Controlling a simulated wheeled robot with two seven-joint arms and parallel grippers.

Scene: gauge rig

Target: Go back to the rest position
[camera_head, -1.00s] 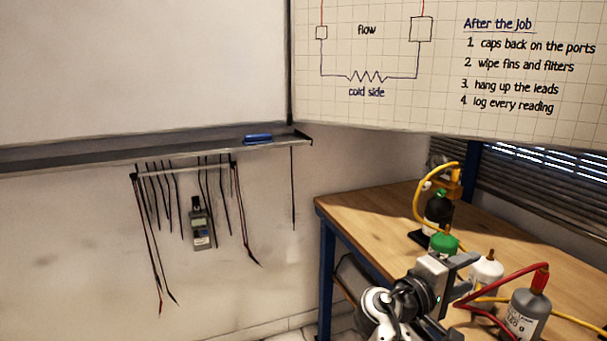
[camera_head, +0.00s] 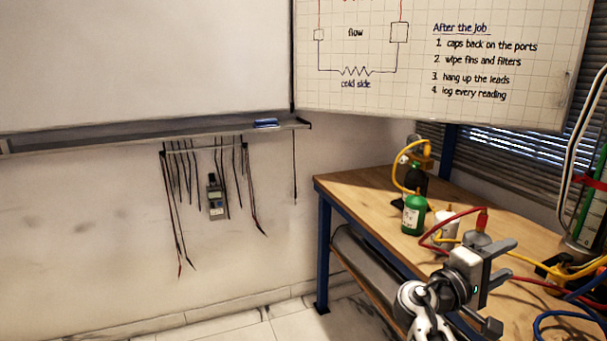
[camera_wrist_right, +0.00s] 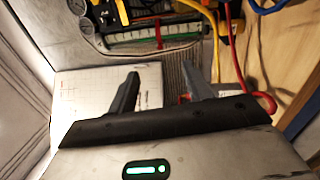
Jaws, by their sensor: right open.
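My right gripper (camera_head: 502,286) is at the lower right of the head view, in front of the bench's near edge. Its two fingers are spread apart, with nothing between them. In the right wrist view the open fingers (camera_wrist_right: 153,84) point up the picture, towards a pale gridded sheet and a ribbed grey surface. My left gripper does not show in either view.
The wooden bench (camera_head: 365,192) carries a green bottle (camera_head: 414,214), a white bottle (camera_head: 446,228), and red and yellow hoses close to my right gripper. Several leads and a meter (camera_head: 216,198) hang on the wall. Floor (camera_head: 270,322) left of the bench is clear.

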